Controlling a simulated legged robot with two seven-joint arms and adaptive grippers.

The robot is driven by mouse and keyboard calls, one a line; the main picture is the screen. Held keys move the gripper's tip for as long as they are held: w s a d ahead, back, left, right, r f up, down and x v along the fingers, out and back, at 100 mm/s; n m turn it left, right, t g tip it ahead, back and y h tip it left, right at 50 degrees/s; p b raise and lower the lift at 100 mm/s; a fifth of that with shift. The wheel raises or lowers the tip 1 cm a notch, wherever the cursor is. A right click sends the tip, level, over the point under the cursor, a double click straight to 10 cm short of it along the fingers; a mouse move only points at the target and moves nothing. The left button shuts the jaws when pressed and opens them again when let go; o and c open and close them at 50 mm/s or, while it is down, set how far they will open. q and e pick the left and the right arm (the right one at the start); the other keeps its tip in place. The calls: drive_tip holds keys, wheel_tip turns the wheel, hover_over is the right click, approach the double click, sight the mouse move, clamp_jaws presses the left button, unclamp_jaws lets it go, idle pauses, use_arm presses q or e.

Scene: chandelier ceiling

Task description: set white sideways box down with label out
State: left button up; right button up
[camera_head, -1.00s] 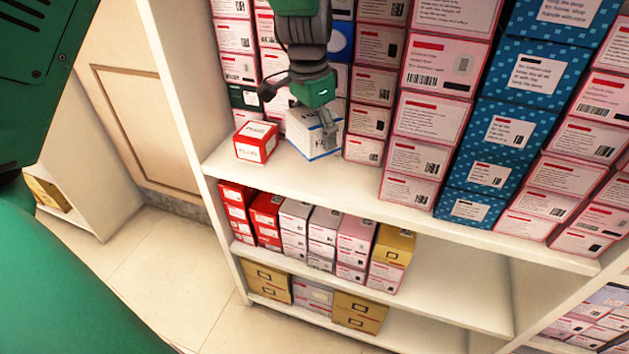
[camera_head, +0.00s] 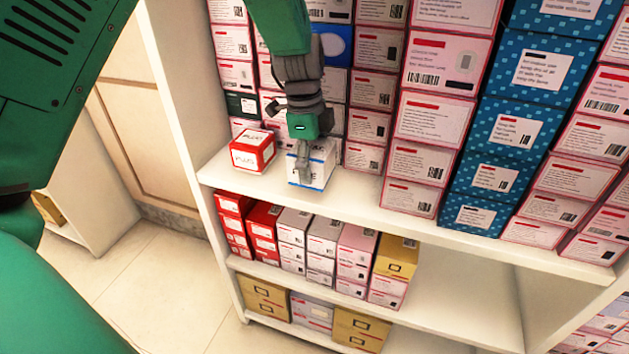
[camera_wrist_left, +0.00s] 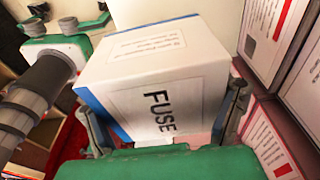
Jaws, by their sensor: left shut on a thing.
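The white box (camera_head: 321,171) with blue edges is on the upper shelf in the head view, next to a small red and white box (camera_head: 252,150). My left gripper (camera_head: 305,172) is shut on the white box, with its fingers on either side. In the left wrist view the white box (camera_wrist_left: 185,75) lies between the two fingers of my left gripper (camera_wrist_left: 165,125). A label reading "FUSE" faces the wrist camera. Whether its underside rests fully on the shelf cannot be told. My right gripper is not in view.
The upper shelf (camera_head: 360,196) has pink boxes (camera_head: 434,115) and blue boxes (camera_head: 515,130) stacked to the right and behind. Red, white, pink and yellow boxes fill part of the lower shelf (camera_head: 455,285), whose right side is bare.

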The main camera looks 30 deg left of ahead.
use_arm(q)
wheel_tip(320, 180, down, 4)
drive_tip(key=shift+r+b, duration=0.1)
drive_tip(key=shift+b, duration=0.3)
drive_tip(key=shift+r, duration=0.1)
drive_tip(key=shift+s, duration=0.1)
drive_tip(key=o, duration=1.3)
drive_tip(key=r, duration=0.4)
drive_tip(key=a+r+p, duration=0.1)
drive_tip(key=r, duration=0.3)
drive_tip(key=r+p, duration=0.1)
drive_tip(key=r, duration=0.3)
drive_tip(key=shift+s+a, duration=0.1)
drive_tip(key=shift+a, duration=0.1)
